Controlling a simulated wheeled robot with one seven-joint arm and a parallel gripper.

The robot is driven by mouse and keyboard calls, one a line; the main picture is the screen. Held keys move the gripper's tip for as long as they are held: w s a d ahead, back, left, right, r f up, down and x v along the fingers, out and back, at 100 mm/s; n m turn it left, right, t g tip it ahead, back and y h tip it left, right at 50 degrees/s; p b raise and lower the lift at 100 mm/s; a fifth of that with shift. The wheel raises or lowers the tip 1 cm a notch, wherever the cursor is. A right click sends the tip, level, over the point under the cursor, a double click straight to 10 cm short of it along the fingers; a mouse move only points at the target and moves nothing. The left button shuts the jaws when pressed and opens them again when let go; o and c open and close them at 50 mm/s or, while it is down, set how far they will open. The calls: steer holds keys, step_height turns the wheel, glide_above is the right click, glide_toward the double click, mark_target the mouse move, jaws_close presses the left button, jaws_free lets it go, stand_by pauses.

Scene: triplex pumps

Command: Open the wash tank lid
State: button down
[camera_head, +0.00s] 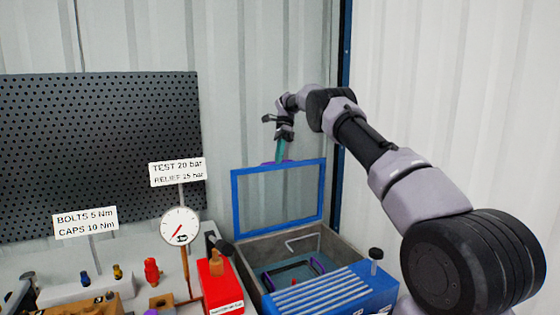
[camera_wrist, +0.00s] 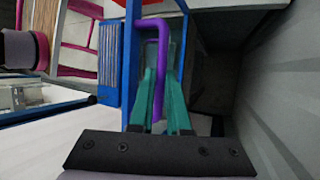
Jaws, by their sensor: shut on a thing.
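The wash tank (camera_head: 250,247) is a grey basin with a blue front, at the lower middle of the head view. Its lid (camera_head: 323,190), a blue frame around a clear panel, stands about upright at the tank's back edge. My gripper (camera_head: 281,158) is at the lid's top edge, shut on the purple handle (camera_head: 265,163). In the wrist view, the teal fingers of my gripper (camera_wrist: 161,85) lie on either side of the purple handle (camera_wrist: 163,50). The blue lid frame (camera_wrist: 130,60) runs beside them. The tank's inside is open to view in the head view.
A dark basket with purple handles (camera_head: 318,265) sits in the tank. A slatted blue top (camera_head: 320,292) is at its front. A red box (camera_head: 220,285), a gauge (camera_head: 180,226) and signs stand to the left. A corrugated wall (camera_head: 460,90) is close behind and right.

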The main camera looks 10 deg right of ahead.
steer(key=shift+f, duration=0.3)
steer(key=c, duration=0.9)
jaws_free()
steer(key=shift+r, duration=0.1)
